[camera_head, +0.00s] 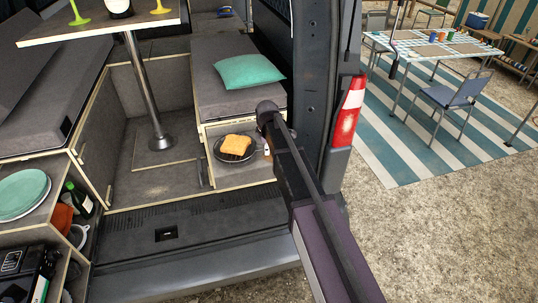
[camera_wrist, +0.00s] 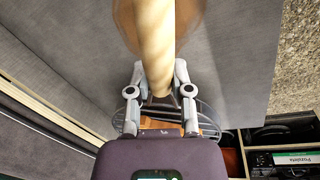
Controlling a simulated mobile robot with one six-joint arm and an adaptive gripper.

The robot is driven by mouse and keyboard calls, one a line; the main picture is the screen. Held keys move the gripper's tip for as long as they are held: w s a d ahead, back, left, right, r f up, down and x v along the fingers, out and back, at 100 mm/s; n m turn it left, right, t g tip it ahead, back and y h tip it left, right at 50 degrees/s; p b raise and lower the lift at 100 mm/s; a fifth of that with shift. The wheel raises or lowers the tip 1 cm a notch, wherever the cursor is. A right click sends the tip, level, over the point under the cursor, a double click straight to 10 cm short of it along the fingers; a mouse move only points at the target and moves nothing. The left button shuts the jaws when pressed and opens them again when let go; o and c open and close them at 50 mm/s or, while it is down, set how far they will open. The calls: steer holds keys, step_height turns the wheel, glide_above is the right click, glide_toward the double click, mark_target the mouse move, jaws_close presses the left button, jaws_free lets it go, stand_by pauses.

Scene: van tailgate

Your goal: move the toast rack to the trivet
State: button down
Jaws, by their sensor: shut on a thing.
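The toast rack shows mainly by its toast (camera_head: 237,143), golden slices in the head view; in the wrist view a slice (camera_wrist: 155,50) stands edge-on close to the camera. My gripper (camera_wrist: 160,93) is shut on the rack, whose dark part (camera_wrist: 160,101) shows between the fingertips. The trivet (camera_head: 219,154) is a dark round wire piece on the van's low ledge, directly below the toast in the head view. Its curved wires also show behind the fingers in the wrist view (camera_wrist: 210,117). I cannot tell whether rack and trivet touch. My arm hides most of the gripper in the head view.
A bench with a teal cushion (camera_head: 249,71) stands behind the ledge. A table (camera_head: 100,27) on a metal post (camera_head: 147,90) is to the left. Shelves with plates (camera_head: 23,193) and a bottle (camera_head: 78,198) are at the lower left. The van's rear pillar (camera_head: 312,85) rises beside my arm.

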steer(key=shift+f+b, duration=0.5)
steer(key=shift+f, duration=0.35)
steer(key=c, duration=0.5)
jaws_free()
steer(key=shift+c, duration=0.2)
steer(key=shift+r, duration=0.1)
step_height(320, 180, up, 12)
steer(key=s+p, duration=0.1)
steer(key=p, duration=1.1)
steer(key=shift+s, duration=0.4)
